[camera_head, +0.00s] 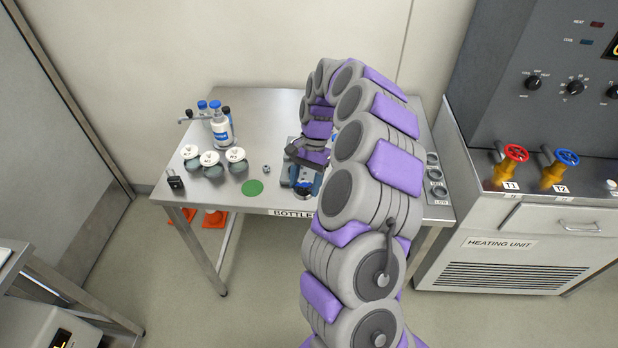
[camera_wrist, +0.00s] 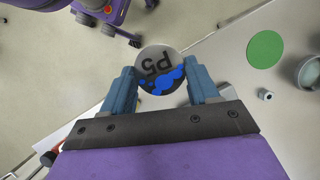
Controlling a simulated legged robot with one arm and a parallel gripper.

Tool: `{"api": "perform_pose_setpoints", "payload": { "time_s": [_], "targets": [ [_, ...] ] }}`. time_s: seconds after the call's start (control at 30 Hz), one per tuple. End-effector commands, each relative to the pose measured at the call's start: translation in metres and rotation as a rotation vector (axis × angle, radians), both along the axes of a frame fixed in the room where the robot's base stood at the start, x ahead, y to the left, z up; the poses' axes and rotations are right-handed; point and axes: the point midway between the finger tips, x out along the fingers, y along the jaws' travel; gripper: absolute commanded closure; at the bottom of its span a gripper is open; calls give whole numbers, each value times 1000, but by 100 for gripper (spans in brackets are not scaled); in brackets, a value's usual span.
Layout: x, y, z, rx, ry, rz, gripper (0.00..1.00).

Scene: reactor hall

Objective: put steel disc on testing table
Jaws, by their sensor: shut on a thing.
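My gripper (camera_head: 306,184) is low over the front edge of a steel table (camera_head: 270,120), partly hidden by my arm. In the wrist view my gripper (camera_wrist: 161,82) is shut on a round grey steel disc (camera_wrist: 158,62), one blue finger on each side. The disc bears the marking "p5", upside down in this view, and blue blotches. It lies over the table's edge in that view, with floor beyond. In the head view I cannot make out the disc clearly. No label reading testing table is readable.
A green round mark (camera_head: 252,187), white-topped jars (camera_head: 210,162), bottles (camera_head: 221,124) and a small black item (camera_head: 175,181) are on the table. Its front sign (camera_head: 290,213) starts "BOTTLE". The heating unit (camera_head: 530,245) stands right. Another table (camera_head: 30,262) is lower left; floor between is clear.

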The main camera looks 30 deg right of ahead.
Motion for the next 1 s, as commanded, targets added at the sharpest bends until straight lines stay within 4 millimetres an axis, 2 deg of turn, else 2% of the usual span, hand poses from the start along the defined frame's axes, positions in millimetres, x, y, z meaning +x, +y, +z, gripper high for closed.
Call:
{"api": "perform_pose_setpoints", "payload": {
  "time_s": [0.7, 0.93, 1.0],
  "targets": [
    [-2, 110, -116, -6, 4, 779, 84],
    [-1, 137, -144, -9, 0, 974, 84],
    [0, 138, -144, -8, -5, 978, 84]
  ]
}}
